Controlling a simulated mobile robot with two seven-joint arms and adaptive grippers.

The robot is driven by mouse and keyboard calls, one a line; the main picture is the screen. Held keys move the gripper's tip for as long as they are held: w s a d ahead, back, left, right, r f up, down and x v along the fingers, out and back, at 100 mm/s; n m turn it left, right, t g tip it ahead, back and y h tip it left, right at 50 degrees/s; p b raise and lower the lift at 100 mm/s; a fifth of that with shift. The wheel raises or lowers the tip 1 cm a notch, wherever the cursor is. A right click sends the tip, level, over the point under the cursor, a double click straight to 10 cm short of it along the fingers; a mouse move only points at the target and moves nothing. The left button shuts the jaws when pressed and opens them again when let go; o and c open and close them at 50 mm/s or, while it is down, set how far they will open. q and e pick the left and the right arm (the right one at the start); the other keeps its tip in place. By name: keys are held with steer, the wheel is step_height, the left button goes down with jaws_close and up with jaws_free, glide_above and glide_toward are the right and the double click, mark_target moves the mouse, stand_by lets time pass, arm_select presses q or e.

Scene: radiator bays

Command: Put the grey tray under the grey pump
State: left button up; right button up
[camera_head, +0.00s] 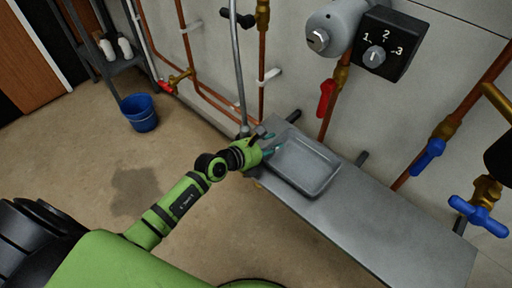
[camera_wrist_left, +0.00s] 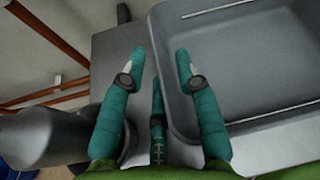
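The grey tray (camera_head: 325,190), shallow and rectangular, lies on a grey bench along the wall. The grey pump (camera_head: 328,27) is a rounded grey body on the wall, beside a black dial box marked 1, 2, 3. My left gripper (camera_head: 272,145) is at the tray's left end. In the left wrist view my left gripper (camera_wrist_left: 160,62) has its fingers apart, with the tray's near wall (camera_wrist_left: 168,85) between them. One finger is over the tray's inside, the other outside; I cannot tell whether they touch it. My right gripper is out of view.
The bench (camera_head: 400,225) is bare to the right of the tray. Copper pipes with a red lever (camera_head: 326,98) and blue valve handles (camera_head: 478,215) run along the wall. A blue bucket (camera_head: 140,112) stands on the floor near a dark shelf (camera_head: 115,65).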

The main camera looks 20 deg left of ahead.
arm_select(q)
steer(key=p+v, duration=0.1)
steer(key=v, duration=0.9)
steer(key=shift+s+a+r, duration=0.15)
steer(key=shift+s, duration=0.2)
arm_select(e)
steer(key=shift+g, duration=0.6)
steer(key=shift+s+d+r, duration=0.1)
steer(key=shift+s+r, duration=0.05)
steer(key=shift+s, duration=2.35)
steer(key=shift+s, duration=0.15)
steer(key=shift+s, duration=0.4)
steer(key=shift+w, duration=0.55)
